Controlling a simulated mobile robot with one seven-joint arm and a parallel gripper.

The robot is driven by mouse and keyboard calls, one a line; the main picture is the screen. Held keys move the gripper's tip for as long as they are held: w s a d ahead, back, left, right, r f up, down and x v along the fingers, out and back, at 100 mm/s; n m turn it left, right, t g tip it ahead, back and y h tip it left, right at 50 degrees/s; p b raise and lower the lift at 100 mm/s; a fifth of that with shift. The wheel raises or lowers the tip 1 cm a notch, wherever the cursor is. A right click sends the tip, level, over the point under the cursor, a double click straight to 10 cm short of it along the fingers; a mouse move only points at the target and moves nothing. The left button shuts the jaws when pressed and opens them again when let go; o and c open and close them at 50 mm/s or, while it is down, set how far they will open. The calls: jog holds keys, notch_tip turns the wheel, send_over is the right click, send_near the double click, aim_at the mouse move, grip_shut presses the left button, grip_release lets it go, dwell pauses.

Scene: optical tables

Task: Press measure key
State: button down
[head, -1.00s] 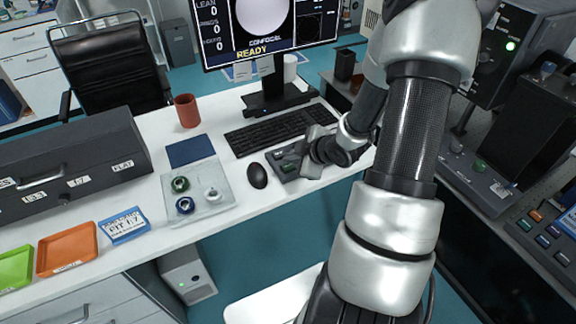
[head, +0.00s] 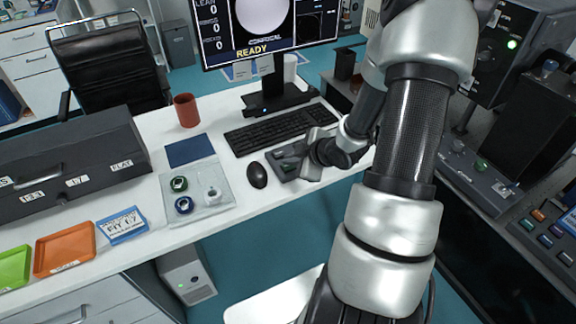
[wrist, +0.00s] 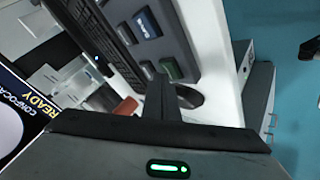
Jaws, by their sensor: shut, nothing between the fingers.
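The small grey keypad (head: 277,161) lies on the white desk between the mouse and my gripper.
A black mouse (head: 257,175) is just left of the keypad, and a keyboard (head: 280,129) lies behind it. The monitor (head: 272,30) reads READY. A clear plate (head: 210,200) with small round parts lies farther left. Control boxes (head: 505,185) stand at right.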

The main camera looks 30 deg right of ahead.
aim_at(291, 168)
jog(key=shift+f, duration=0.3)
jog(key=shift+r, duration=0.1)
dwell(0.4)
jog(key=shift+r+p, duration=0.55)
jog(key=shift+r, duration=0.2)
jog(key=shift+r+p, duration=2.2)
jog(key=shift+r, duration=0.3)
